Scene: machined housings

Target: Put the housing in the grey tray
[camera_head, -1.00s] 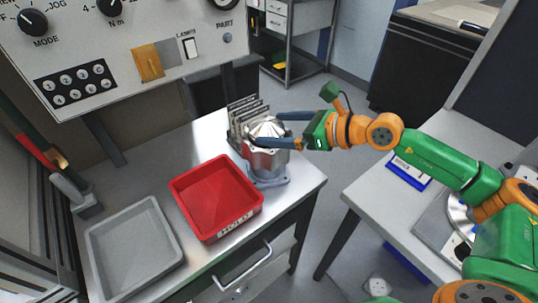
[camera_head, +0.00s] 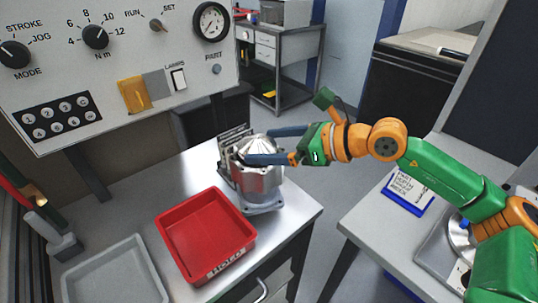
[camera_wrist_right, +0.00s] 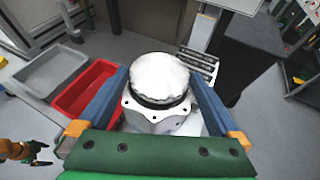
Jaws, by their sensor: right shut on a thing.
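The housing (camera_head: 259,178) is a shiny silver machined part with a domed top and a flange, near the right end of the metal table. My right gripper (camera_head: 256,146) is shut on it, with one blue finger on each side of its upper part. In the right wrist view the housing (camera_wrist_right: 158,82) sits between both fingers. A grey-blue base (camera_head: 266,207) shows under it; I cannot tell whether they touch. The grey tray (camera_head: 118,276) is empty at the lower left, partly cut off, and also shows in the wrist view (camera_wrist_right: 52,68). My left gripper (camera_wrist_right: 36,152) is small at the wrist view's left edge.
An empty red tray (camera_head: 207,235) stands between the grey tray and the housing. A slotted metal rack (camera_head: 229,146) stands close behind the housing. A control panel (camera_head: 120,60) rises behind the table. A second table (camera_head: 370,225) is at the right, across a gap.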

